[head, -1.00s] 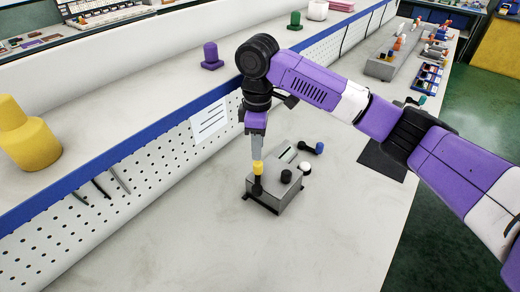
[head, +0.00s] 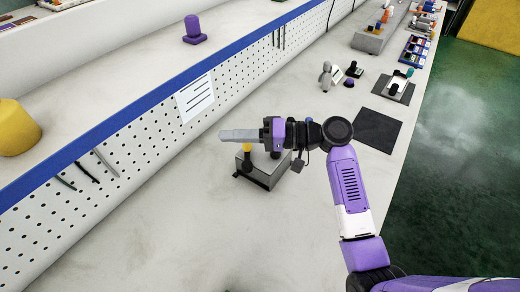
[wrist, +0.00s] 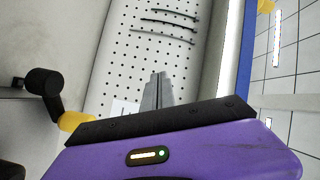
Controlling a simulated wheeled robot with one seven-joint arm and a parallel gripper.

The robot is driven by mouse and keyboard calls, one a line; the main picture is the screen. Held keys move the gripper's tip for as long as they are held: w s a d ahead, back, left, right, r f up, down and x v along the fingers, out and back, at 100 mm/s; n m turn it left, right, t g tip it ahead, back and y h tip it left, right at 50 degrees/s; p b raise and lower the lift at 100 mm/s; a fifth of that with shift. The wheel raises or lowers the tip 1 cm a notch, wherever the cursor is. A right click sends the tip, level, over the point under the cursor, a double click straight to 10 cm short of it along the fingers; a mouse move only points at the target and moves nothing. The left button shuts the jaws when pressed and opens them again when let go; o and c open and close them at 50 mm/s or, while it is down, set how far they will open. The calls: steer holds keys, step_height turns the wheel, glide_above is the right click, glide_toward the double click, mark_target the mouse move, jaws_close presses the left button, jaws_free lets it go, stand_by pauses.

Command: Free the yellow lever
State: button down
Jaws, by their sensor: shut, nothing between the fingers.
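The yellow lever (head: 247,148) stands on the near left part of a small grey box (head: 264,172) on the bench. It has a yellow tip on a black lower part. In the wrist view its yellow end (wrist: 75,121) shows at the left, partly behind my gripper body, with a black part beside it. My gripper (head: 222,135) is shut and empty. It lies level above the box, fingers pointing left, past the lever. In the wrist view the closed fingers (wrist: 160,76) are apart from the lever. My wrist hides much of the box's back and top.
A perforated panel (head: 150,130) with hanging tools and a paper sheet (head: 196,98) runs along the left, below a blue-edged shelf. A dark mat (head: 377,130) and several small devices lie behind right. The bench before the box is clear.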

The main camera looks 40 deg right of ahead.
steer(key=s+d+f+m+t+h, duration=0.2)
steer(key=s+d+f+m+h, duration=0.3)
steer(key=s, duration=0.3)
steer(key=s+d+f+m+t+h, duration=0.3)
steer(key=s+d+f+m, duration=0.2)
steer(key=s+d+m, duration=0.15)
steer(key=p, duration=0.3)
glide_toward(251, 146)
steer(key=x, duration=0.5)
steer(key=shift+w+r, duration=0.1)
steer(key=shift+r, duration=0.25)
steer(key=shift+p+x, duration=0.3)
steer(key=shift+x, duration=0.55)
steer(key=shift+a+f, duration=0.1)
